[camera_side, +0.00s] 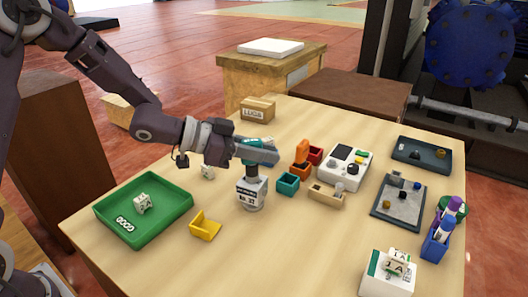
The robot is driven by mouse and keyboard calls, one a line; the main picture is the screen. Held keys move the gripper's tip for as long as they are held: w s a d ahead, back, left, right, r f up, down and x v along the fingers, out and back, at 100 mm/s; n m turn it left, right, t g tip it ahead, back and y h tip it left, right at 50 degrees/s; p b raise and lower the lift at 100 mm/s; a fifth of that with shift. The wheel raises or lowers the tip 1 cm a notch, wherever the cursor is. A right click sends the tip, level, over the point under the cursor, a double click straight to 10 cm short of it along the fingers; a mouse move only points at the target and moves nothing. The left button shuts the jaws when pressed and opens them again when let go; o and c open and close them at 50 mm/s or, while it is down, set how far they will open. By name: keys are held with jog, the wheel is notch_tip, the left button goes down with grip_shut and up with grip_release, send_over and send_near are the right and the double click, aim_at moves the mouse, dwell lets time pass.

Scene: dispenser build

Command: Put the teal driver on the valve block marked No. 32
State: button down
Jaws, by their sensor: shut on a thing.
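My gripper (262,153) is in the middle of the table, shut on the teal driver. Only small teal parts of the driver (268,141) show above the fingers; the rest is hidden by the gripper. The grey-white valve block (252,199) stands upright directly under the gripper, with a label that seems to read No. 32. A dark, narrow part (252,171) shows between the fingers and the top of the block. I cannot tell whether the driver is seated on the block or only touches it.
A green tray (180,218) with a lettered cube is at left. A yellow holder (204,226) is in front. Teal (288,184) and orange bins, a tan holder (326,194) and a white control box (345,165) stand close at right. The front middle of the table is clear.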

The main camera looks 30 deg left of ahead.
jog(key=shift+f, duration=0.15)
jog(key=c, duration=1.3)
grip_release()
jog(key=shift+c, duration=0.2)
jog(key=shift+a+r, duration=0.15)
jog(key=shift+r, duration=0.1)
jog(key=v, duration=1.1)
jog(key=shift+s+a+r, duration=0.2)
jog(key=shift+s+a, duration=0.05)
jog(key=shift+s, duration=0.05)
